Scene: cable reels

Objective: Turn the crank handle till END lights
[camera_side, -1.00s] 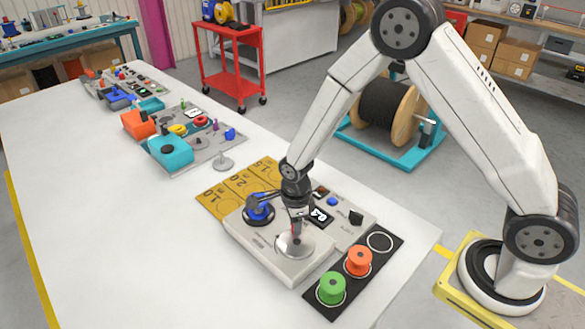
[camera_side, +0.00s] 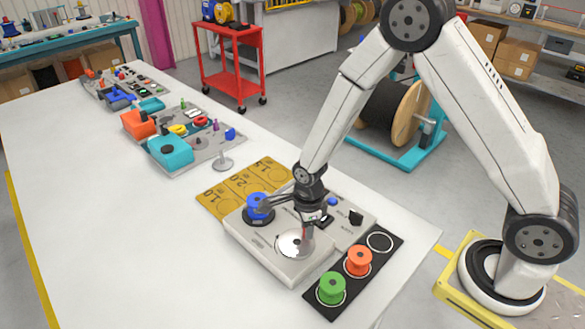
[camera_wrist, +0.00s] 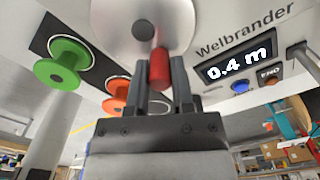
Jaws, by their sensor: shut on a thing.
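The crank is a round metal disc (camera_side: 291,243) on top of the pale measuring machine (camera_side: 262,246). Its upright red handle (camera_wrist: 159,69) stands near the disc's edge in the wrist view. My gripper (camera_wrist: 160,84) is shut on the red handle, with a dark finger on each side. The display (camera_wrist: 236,65) reads 0.4 m. The END label (camera_wrist: 269,72) is beside it, and its small lamp looks dull, not clearly lit. A blue spool (camera_side: 258,208) sits on the machine's left part. In the side view my gripper hides part of the display.
A black board with a green spool (camera_side: 332,288), an orange spool (camera_side: 358,260) and an empty ring (camera_side: 380,242) lies right of the machine. A yellow marked mat (camera_side: 222,200) lies behind it. A blue button (camera_wrist: 240,87) is below the display. The table's left is clear.

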